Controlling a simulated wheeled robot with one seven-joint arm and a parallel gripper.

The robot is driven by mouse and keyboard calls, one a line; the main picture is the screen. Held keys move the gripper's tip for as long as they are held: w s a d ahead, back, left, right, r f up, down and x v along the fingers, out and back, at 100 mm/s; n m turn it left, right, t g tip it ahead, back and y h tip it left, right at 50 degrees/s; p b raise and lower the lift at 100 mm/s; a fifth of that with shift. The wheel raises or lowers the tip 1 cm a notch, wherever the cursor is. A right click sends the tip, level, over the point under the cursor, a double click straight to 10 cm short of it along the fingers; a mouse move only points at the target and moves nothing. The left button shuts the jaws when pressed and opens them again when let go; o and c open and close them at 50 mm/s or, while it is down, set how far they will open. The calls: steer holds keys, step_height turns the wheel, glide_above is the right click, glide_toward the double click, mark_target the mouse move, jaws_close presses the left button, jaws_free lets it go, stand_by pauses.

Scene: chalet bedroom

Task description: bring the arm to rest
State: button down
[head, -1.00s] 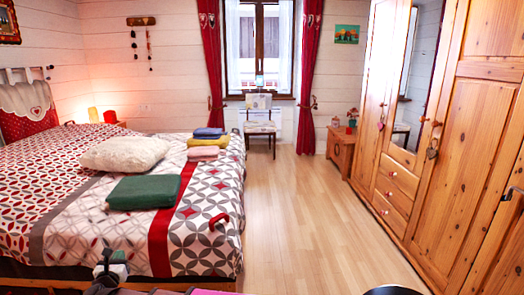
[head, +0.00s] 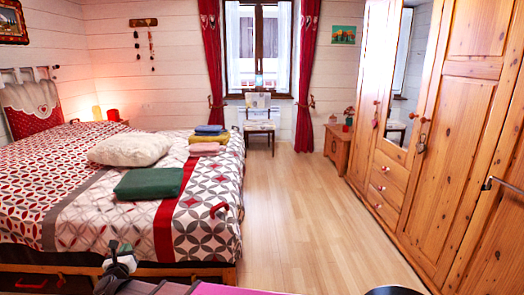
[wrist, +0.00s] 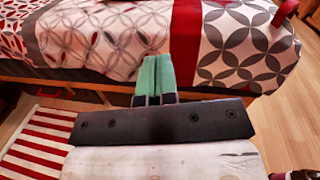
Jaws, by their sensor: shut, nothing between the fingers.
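My gripper (wrist: 153,80) shows in the wrist view with its two green fingers side by side and touching, shut and empty. It points at the near side of the bed, in front of the patterned bedspread. I cannot tell its exact distance from the bed. In the head view my gripper (head: 113,248) is at the bottom left, seen small against the bed's near edge. Most of my arm is out of the head view.
The bed (head: 80,221) fills the left, with a green folded cloth (head: 150,182), a white pillow (head: 130,150) and several folded towels on it. A wooden wardrobe (head: 467,130) lines the right. A striped rug (wrist: 35,140) lies at left. Floor between bed and wardrobe is clear.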

steer(key=w+d+f+n+g+y, duration=0.1)
steer(key=w+d+n+g+y, duration=0.4)
steer(key=w+d+n, duration=1.25)
steer(key=w+d+f+n+g+h, duration=0.1)
steer(key=d+f+n+g, duration=0.25)
steer(key=d, duration=0.65)
steer(key=d+f+n+g+h, duration=0.2)
steer(key=d+n, duration=0.2)
steer(key=d, duration=0.6)
steer(key=s+d+f+n+g+h, duration=0.1)
steer(key=s+d+n+g+h, duration=0.1)
steer(key=d, duration=0.8)
steer(key=s+d+f+n+g+h, duration=0.1)
steer(key=s+d, duration=0.4)
steer(key=d, duration=0.5)
steer(key=s+d+f+n+g+h, duration=0.1)
steer(key=s+d+n+g, duration=0.3)
steer(key=d, duration=0.6)
steer(key=shift+h, duration=0.9)
